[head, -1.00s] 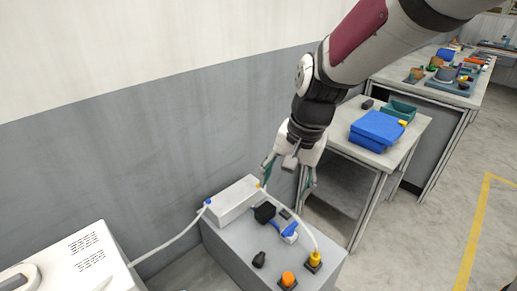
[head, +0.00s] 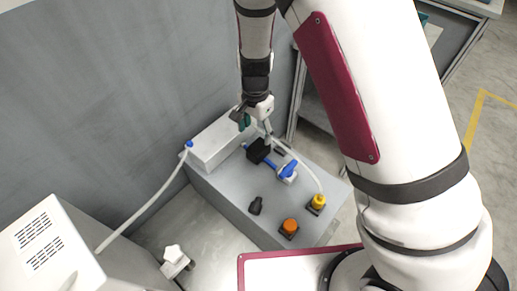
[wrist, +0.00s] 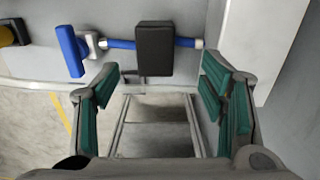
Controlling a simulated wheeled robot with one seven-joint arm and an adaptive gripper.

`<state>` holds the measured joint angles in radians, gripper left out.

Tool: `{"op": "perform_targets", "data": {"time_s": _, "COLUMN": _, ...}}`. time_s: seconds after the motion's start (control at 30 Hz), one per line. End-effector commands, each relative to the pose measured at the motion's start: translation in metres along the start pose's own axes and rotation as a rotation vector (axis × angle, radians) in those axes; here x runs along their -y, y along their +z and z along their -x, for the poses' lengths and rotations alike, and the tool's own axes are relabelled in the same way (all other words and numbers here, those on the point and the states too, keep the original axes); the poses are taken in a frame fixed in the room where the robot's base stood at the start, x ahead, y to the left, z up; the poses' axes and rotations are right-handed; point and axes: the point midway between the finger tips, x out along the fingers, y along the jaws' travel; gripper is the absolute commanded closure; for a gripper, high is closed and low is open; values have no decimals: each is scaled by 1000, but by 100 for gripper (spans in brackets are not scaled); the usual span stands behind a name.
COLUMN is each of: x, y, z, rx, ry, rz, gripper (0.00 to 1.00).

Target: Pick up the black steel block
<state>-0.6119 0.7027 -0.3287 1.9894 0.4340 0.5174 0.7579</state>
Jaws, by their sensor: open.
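A black block (head: 258,150) sits on top of the grey cabinet, beside the white box. In the wrist view the dark block (wrist: 154,50) lies near the top centre, with a blue bar running out on both sides of it. My gripper (head: 256,128) is above the cabinet's far part, close to the block in the picture. In the wrist view my gripper (wrist: 162,85) has its green-padded fingers wide apart with nothing between them. The block lies beyond the fingertips, roughly between their lines. The exact gap is hard to tell.
A grey wall stands behind. A white machine (head: 45,245) is at the left.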

Motion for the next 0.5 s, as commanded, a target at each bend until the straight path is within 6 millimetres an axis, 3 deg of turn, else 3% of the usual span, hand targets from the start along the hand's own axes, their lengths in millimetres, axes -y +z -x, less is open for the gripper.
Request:
{"op": "perform_targets", "data": {"time_s": 0.1, "x": -1, "y": 0, "z": -20, "rx": 2, "ry": 2, "rz": 1, "gripper": 35}}
{"op": "perform_targets", "data": {"time_s": 0.5, "x": -3, "y": -2, "z": -48, "rx": 1, "ry": 1, "rz": 1, "gripper": 35}}
